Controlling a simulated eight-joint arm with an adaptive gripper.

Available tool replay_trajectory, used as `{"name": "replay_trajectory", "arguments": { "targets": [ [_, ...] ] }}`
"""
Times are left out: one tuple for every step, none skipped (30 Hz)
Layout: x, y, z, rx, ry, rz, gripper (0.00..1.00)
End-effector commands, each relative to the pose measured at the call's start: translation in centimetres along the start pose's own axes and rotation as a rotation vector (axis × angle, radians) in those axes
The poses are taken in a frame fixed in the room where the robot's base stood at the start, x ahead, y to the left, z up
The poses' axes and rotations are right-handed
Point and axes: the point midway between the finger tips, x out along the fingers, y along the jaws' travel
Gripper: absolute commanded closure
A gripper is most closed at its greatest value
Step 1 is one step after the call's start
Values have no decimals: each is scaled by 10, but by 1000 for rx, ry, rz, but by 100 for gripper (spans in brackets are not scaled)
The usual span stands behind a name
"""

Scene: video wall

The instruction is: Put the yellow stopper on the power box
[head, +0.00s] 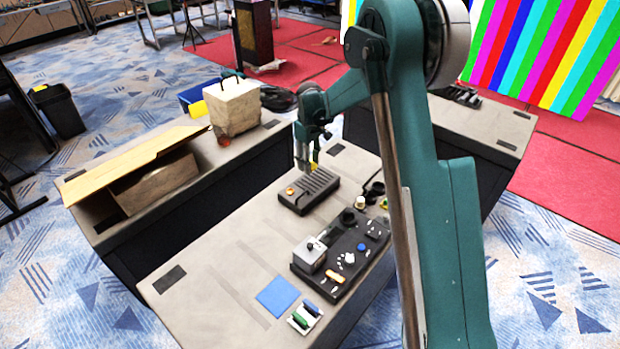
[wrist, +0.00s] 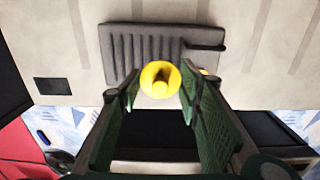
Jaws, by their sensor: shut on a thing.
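The yellow stopper (wrist: 160,80) is round, with a hollow showing in its face, and sits between the fingertips of my gripper (wrist: 159,90) in the wrist view. My gripper (head: 306,160) is shut on it. A sliver of yellow shows by the fingers in the head view. The power box (head: 318,187) is a dark grey ribbed block lying on the table, with a small orange round part on its near left end. The gripper and stopper are over the far side of the box. I cannot tell the exact gap between stopper and box.
A dark control panel (head: 340,262) with knobs and a grey box stands nearer on the table (head: 215,270). A blue square (head: 277,296) and a small tray (head: 304,318) lie in front. A wooden box and a pale block stand on the left bench. The table left of the power box is clear.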

Motion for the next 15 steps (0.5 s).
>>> {"name": "replay_trajectory", "arguments": {
  "targets": [
    [9,0,0,0,0,0,71],
    [13,0,0,0,0,0,71],
    [19,0,0,0,0,0,71],
    [22,0,0,0,0,0,71],
    [26,0,0,0,0,0,71],
    [30,0,0,0,0,0,71],
    [33,0,0,0,0,0,71],
    [35,0,0,0,0,0,71],
    [37,0,0,0,0,0,71],
    [38,0,0,0,0,0,71],
    [39,0,0,0,0,0,71],
    [39,0,0,0,0,0,71],
    [39,0,0,0,0,0,71],
    [39,0,0,0,0,0,71],
    [39,0,0,0,0,0,71]
  ]
}}
